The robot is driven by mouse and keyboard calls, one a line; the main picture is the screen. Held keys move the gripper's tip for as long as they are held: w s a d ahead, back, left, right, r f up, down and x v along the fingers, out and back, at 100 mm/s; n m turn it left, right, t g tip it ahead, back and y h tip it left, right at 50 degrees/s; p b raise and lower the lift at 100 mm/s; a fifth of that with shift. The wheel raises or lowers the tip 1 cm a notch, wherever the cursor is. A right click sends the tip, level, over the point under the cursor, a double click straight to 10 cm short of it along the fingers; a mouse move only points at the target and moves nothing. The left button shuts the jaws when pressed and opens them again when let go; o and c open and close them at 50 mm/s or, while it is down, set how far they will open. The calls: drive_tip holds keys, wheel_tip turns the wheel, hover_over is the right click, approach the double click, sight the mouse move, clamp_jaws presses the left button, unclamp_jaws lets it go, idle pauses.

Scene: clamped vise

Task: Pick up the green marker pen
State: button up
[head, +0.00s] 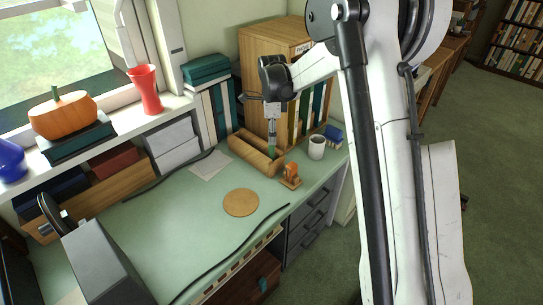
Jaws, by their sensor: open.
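A small green upright piece (271,153), which may be the green marker pen, shows at the right end of a wooden box (246,155) on the desk. My gripper (271,144) points down over that end of the box, directly above or around the green piece. It is open. The fingers are small in the head view, and I cannot tell whether they touch the pen. The box walls and the gripper hide part of the green piece.
A white mug (317,147) and a small orange object on a wooden base (291,173) stand close to the right. A wooden cabinet (262,60) and binders (298,115) are behind. A round cork mat (241,202) lies in front; the desk's middle (180,220) is clear.

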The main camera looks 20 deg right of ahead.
sight(272, 156)
drive_tip(key=shift+a+f, duration=0.15)
drive_tip(key=shift+f, duration=2.65)
drive_tip(key=c, duration=0.9)
